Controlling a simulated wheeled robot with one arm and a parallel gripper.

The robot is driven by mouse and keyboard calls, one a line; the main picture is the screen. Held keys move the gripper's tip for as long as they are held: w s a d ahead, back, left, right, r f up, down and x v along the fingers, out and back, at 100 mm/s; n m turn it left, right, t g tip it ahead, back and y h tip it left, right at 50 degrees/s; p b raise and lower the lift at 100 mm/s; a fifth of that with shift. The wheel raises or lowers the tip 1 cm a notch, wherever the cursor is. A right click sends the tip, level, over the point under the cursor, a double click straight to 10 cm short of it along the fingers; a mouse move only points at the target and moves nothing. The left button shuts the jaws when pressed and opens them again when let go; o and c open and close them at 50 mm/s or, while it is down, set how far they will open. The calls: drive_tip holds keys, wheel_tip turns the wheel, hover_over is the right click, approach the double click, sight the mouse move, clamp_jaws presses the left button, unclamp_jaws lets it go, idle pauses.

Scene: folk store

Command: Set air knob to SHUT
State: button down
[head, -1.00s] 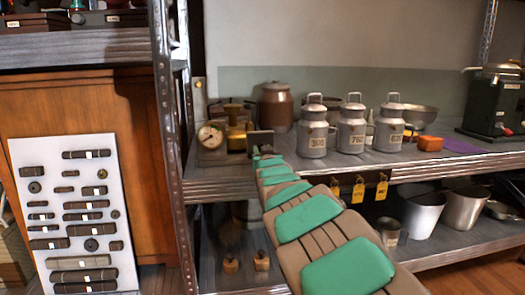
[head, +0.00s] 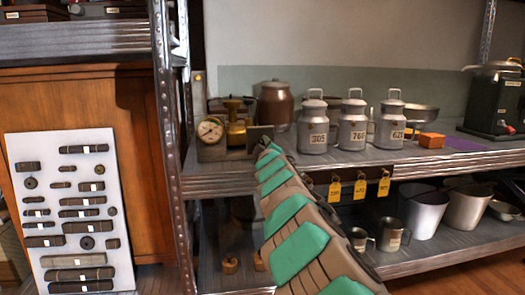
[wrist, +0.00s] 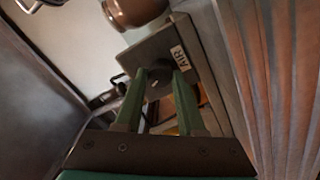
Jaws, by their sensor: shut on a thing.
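A grey plate with a white AIR label (wrist: 177,53) shows in the wrist view, tilted in the picture. My gripper (wrist: 160,78) has its two green fingers closed in on the small dark air knob (wrist: 154,86) on this plate. The fingers hide most of the knob, and I cannot read its setting or any SHUT mark. In the head view the plate (head: 259,133) stands on the upper shelf beside a brass device (head: 236,133) and a round gauge (head: 210,130). My arm reaches up to it from below and hides the fingertips there.
Numbered milk cans (head: 352,132) and a brown pot (head: 275,103) stand near my arm on the shelf. A metal shelf post (head: 172,150) rises at left. Yellow tags (head: 360,188) hang from the shelf edge. Pails (head: 423,212) stand on the lower shelf.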

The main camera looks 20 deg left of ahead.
drive_tip(key=n, duration=0.4)
drive_tip(key=shift+n+y+b, duration=0.3)
drive_tip(key=shift+n+b, duration=0.1)
drive_tip(key=shift+s+a, duration=0.1)
drive_tip(key=c, duration=0.5)
unclamp_jaws()
drive_tip(key=shift+p+v, duration=0.35)
drive_tip(key=shift+v, duration=3.55)
